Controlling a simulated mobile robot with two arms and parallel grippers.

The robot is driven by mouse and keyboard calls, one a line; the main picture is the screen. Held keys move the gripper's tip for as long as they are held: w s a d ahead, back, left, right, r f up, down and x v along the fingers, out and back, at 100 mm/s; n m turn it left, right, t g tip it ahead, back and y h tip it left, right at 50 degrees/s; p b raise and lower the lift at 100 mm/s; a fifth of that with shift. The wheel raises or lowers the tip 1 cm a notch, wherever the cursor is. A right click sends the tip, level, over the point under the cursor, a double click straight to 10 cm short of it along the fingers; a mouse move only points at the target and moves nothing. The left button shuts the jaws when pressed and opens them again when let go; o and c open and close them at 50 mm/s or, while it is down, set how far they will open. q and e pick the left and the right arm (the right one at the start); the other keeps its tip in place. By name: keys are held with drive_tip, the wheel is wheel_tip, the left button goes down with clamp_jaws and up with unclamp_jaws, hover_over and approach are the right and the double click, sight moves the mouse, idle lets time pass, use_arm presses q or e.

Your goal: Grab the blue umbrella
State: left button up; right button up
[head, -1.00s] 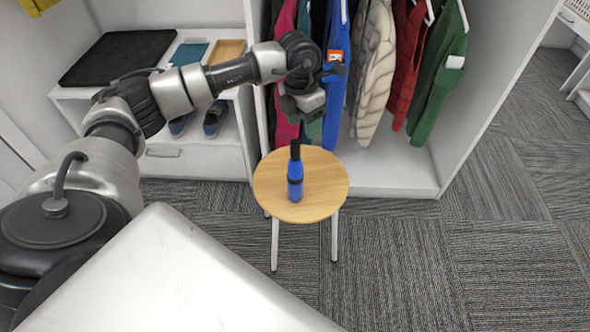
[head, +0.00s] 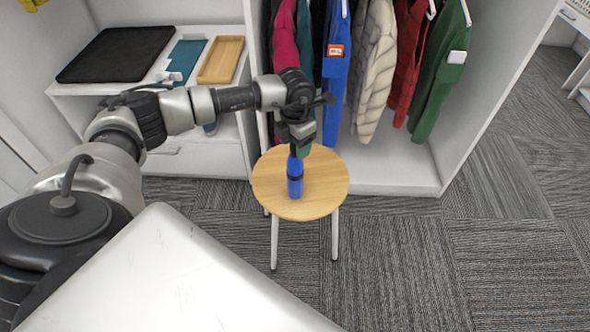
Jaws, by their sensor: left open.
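The blue umbrella (head: 295,178) is folded and stands upright on a round wooden stool (head: 325,190), left of the middle of its top. It has a dark band around it, and its black handle is now mostly hidden by my gripper. My left gripper (head: 297,148) points down right at the top of the umbrella, around or just in front of the handle; I cannot tell which. Its jaws are open. My right gripper is not in view.
Jackets (head: 370,75) hang in the open wardrobe behind the stool. A white shelf at the left holds a black mat (head: 115,54), a teal item (head: 187,55) and a wooden tray (head: 221,60). Carpet (head: 400,270) is clear to the right of the stool.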

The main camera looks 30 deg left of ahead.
use_arm(q)
clamp_jaws()
idle(0.3)
drive_tip(key=shift+r, duration=0.15)
